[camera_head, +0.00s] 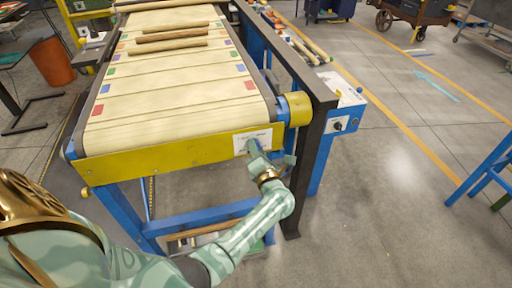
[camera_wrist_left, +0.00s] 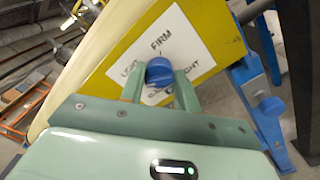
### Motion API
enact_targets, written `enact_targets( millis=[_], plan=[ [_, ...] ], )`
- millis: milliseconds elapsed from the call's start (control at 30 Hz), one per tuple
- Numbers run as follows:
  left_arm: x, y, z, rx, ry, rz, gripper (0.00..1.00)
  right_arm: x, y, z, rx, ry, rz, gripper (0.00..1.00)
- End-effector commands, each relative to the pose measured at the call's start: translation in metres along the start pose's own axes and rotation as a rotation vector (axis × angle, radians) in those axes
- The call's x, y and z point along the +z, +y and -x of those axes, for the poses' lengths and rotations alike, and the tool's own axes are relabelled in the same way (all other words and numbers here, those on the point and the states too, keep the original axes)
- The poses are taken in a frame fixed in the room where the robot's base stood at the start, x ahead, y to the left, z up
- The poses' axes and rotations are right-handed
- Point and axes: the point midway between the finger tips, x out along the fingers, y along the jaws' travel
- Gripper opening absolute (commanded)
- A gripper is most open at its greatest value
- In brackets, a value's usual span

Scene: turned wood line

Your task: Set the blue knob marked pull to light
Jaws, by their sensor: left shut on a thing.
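The blue knob (camera_wrist_left: 159,70) sits on a white dial plate (camera_wrist_left: 180,45) fixed to the yellow end beam of the conveyor. The plate reads FIRM at the top and LIGHT at the left; the word at the right is partly covered, showing only "IGHT". I cannot make out which word the knob points to. My left gripper (camera_wrist_left: 160,88) is shut on the knob, one finger on each side. In the head view my left gripper (camera_head: 257,155) reaches up to the plate (camera_head: 245,141) and hides most of the knob. My right gripper is out of view.
The cream conveyor belt (camera_head: 170,90) carries wooden rods (camera_head: 172,37) at its far part. A dark upright post (camera_head: 300,165) and a blue control box (camera_head: 345,118) with a dark knob stand right of the plate.

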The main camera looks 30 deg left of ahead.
Motion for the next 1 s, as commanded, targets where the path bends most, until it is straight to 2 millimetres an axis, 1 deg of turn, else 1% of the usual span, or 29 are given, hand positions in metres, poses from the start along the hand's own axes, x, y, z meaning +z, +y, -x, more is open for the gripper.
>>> enact_targets(
  millis=[33, 200, 400, 633, 1000],
  plan=[
    [0.002, 0.001, 0.001, -0.003, 0.001, -0.034, 0.09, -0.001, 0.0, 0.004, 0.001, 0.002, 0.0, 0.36],
    [0.001, -0.001, 0.001, -0.003, 0.0, -0.146, 0.09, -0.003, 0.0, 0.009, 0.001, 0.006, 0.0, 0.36],
    [0.0, -0.002, 0.001, -0.004, 0.0, -0.231, 0.09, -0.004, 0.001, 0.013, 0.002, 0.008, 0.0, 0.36],
    [0.0, -0.002, 0.001, -0.003, -0.001, -0.275, 0.09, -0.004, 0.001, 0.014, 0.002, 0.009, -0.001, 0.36],
    [0.0, -0.003, 0.001, -0.004, -0.001, -0.281, 0.09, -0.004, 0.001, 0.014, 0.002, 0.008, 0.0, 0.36]
  ],
)
